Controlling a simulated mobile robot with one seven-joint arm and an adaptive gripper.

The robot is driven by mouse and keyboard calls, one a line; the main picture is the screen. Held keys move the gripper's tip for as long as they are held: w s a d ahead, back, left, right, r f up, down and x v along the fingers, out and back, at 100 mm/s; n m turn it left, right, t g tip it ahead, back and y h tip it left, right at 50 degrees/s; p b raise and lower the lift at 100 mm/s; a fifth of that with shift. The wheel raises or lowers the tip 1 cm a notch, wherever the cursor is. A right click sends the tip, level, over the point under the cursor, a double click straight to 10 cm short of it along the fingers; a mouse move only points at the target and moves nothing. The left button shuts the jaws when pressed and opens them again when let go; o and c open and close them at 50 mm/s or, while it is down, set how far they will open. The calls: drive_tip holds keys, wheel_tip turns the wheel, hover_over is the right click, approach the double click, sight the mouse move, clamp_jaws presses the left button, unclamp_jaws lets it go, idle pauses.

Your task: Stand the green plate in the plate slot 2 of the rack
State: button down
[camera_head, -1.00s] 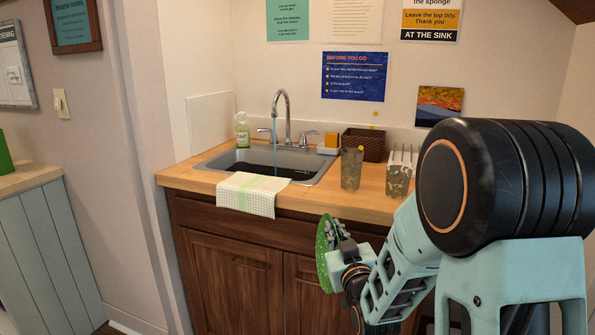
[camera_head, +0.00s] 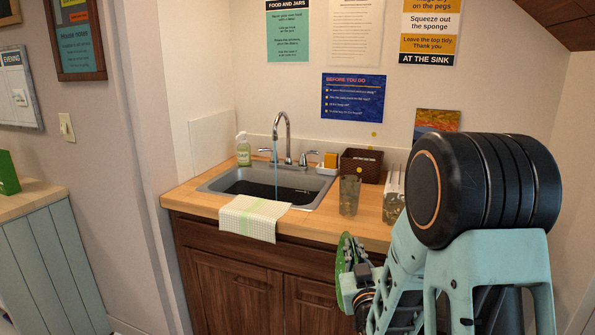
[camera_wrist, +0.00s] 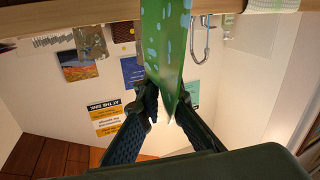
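The green plate (camera_head: 346,258) has pale spots and is held on edge in front of the counter, at about the height of its front edge. My gripper (camera_head: 360,272) is shut on it. In the wrist view, my gripper's fingers (camera_wrist: 167,100) pinch the plate (camera_wrist: 165,45) from both sides, and the plate extends out of the top of the picture. The white rack (camera_head: 394,180) stands on the counter at the right, mostly hidden behind my arm and a tumbler. Its slots cannot be told apart. Its slats seem to show upside down in the wrist view (camera_wrist: 53,40).
A patterned glass (camera_head: 349,195) and another tumbler (camera_head: 392,208) stand near the rack. A brown basket (camera_head: 361,164) is behind them. The sink (camera_head: 270,187) with running tap is to the left, and a cloth (camera_head: 254,218) hangs over the counter's front (camera_head: 320,224). Cabinet doors are below.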

wheel_tip(320, 180, up, 19)
drive_tip(key=p, duration=1.7)
